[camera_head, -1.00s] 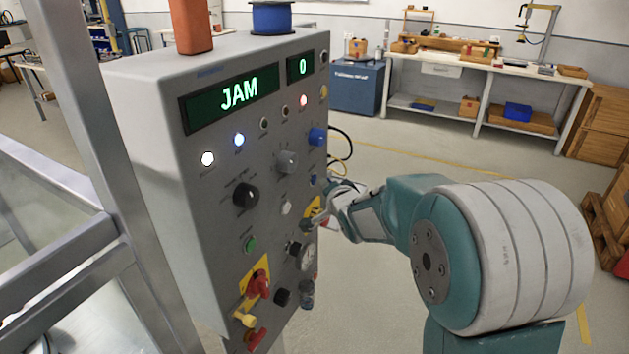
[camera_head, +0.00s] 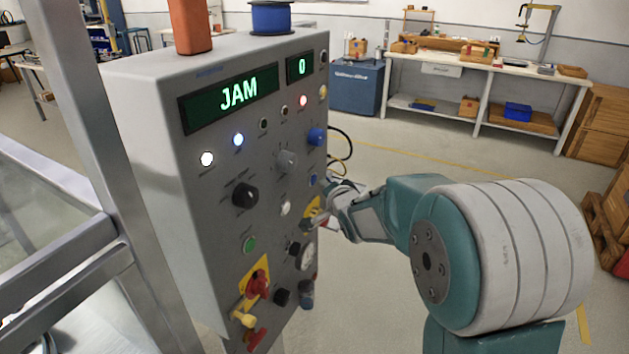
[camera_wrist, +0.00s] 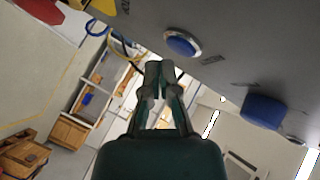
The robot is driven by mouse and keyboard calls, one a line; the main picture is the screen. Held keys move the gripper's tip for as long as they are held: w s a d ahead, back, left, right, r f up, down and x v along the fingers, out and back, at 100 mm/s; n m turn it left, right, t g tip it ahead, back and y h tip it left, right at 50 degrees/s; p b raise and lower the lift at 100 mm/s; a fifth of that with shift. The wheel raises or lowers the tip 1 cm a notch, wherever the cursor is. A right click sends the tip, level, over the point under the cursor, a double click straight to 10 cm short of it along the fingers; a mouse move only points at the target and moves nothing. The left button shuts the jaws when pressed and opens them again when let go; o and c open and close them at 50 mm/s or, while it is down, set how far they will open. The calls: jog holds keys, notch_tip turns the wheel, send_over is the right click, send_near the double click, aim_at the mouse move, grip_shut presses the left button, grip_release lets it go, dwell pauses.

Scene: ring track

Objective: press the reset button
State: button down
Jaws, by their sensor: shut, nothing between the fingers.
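The grey control panel (camera_head: 222,215) stands upright at centre left, its display (camera_head: 238,93) reading "JAM". A round blue button with a pale ring (camera_wrist: 181,43) shows in the wrist view, beside a label too small to read. It seems to be the small blue button (camera_head: 313,180) at the panel's right edge in the head view. My gripper (camera_wrist: 160,70) is shut and empty, its fingertips below the blue button in the wrist picture and apart from it. In the head view my gripper (camera_head: 327,189) is beside the panel's right edge, its tips hard to make out.
A blue knob (camera_wrist: 263,111) juts from the panel to the right of my fingers in the wrist view. A red control on a yellow plate (camera_head: 258,284) and several other knobs crowd the panel. A metal frame (camera_head: 100,150) stands at left.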

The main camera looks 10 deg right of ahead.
jog(key=shift+a, duration=0.1)
jog(key=shift+w+a+r, duration=0.1)
jog(key=shift+w+a, duration=0.05)
jog(key=shift+a, duration=0.05)
jog(key=shift+w+a, duration=0.25)
jog(key=shift+a, duration=0.1)
dwell(0.8)
jog(key=shift+s+d, duration=0.1)
jog(key=shift+d, duration=0.05)
dwell(0.3)
jog(key=shift+s+d, duration=0.4)
jog(key=shift+d, duration=0.1)
jog(key=shift+s+d, duration=0.75)
jog(key=shift+d, duration=0.3)
jog(key=shift+s+d, duration=0.75)
jog(key=shift+d, duration=0.25)
